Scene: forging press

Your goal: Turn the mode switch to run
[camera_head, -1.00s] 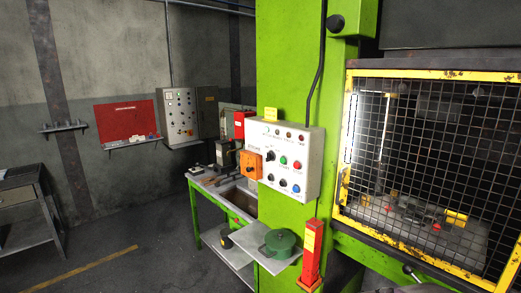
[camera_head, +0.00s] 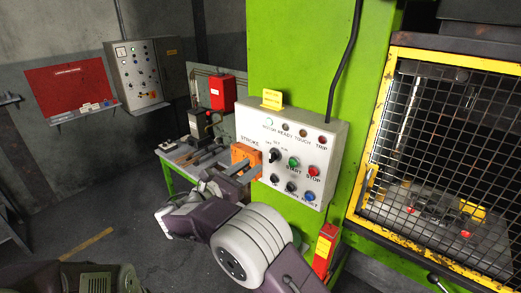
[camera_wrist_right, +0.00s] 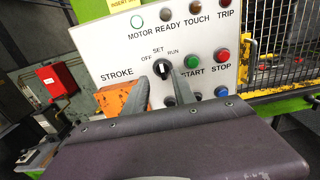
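The mode switch (camera_head: 274,155) is a black rotary knob on the white control panel (camera_head: 325,155), under the labels OFF, SET and RUN. In the right wrist view the mode switch (camera_wrist_right: 161,68) stands upper centre, and I cannot clearly tell which label it points to. My right gripper (camera_head: 251,167) is in front of the panel's lower left part. In the right wrist view its two fingers (camera_wrist_right: 160,77) are apart, one on each side of the knob in the picture. I see no clear contact. My left gripper is not in view.
The orange stroke box (camera_head: 243,156) sits at the panel's left edge, close to my right fingers. Green start (camera_head: 293,162) and red stop (camera_head: 313,171) buttons are right of the knob. A yellow-framed mesh guard (camera_head: 440,150) stands to the right. A workbench (camera_head: 172,157) is behind left.

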